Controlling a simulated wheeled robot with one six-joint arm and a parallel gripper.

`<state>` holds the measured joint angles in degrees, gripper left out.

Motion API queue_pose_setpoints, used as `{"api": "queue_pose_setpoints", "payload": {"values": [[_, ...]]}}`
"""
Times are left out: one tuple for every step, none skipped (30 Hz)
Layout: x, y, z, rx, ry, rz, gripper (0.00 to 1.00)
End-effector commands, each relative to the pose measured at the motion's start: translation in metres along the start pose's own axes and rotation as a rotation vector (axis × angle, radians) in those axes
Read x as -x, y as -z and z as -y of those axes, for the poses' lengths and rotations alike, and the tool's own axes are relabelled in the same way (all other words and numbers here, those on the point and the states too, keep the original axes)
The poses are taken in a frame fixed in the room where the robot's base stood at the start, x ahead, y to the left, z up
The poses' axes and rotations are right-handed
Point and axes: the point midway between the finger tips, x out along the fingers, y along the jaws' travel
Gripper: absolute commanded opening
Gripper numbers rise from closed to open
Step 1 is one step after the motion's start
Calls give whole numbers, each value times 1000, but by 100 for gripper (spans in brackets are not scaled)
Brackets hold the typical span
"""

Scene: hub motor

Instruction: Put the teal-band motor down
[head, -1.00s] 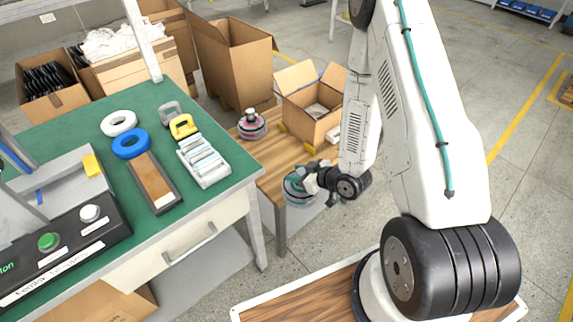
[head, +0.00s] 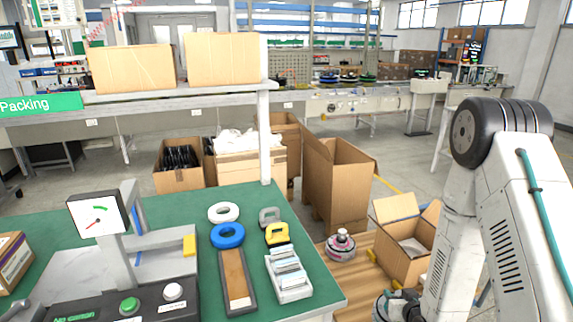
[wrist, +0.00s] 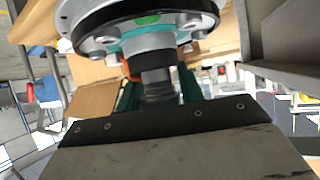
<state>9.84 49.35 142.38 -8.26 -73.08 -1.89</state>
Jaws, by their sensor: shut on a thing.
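The teal-band motor (wrist: 140,38) fills the top of the wrist view, a silvery round body with a teal ring and a dark central stub. My gripper (wrist: 157,85) is shut on that stub. In the head view the motor (head: 380,306) shows only in part at the bottom edge, beside my gripper (head: 392,302) and by the wooden bench (head: 352,284). Whether it touches the bench cannot be seen. A similar motor with a pink band (head: 341,246) stands upright on the bench, farther back.
An open cardboard box (head: 395,262) stands on the bench's right side. The green table (head: 320,290) to the left holds tape rolls (head: 227,235), a tray (head: 238,285) and a control box (head: 110,308). Some bare wood lies in front of the pink-band motor.

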Motion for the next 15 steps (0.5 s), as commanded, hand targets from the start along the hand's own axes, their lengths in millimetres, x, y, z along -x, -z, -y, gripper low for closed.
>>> {"api": "queue_pose_setpoints", "payload": {"values": [[-1,16,8,-7,-13,-10,0],[-1,22,11,-13,-24,-10,0],[-2,30,16,-16,-30,-9,0],[-2,34,19,-19,-34,-8,0],[-2,39,24,-18,-33,-8,0],[-2,45,28,-18,-31,-7,0],[-1,49,34,-14,-24,-7,0],[-1,52,37,-12,-19,-6,0],[-1,55,43,-7,-10,-5,0],[-1,57,46,-3,-3,-5,0],[-1,58,49,0,2,-4,0],[-1,59,52,3,7,-3,0],[-1,60,53,4,9,-3,0],[-1,60,54,5,11,-2,0],[-1,59,55,6,12,-2,0]]}}
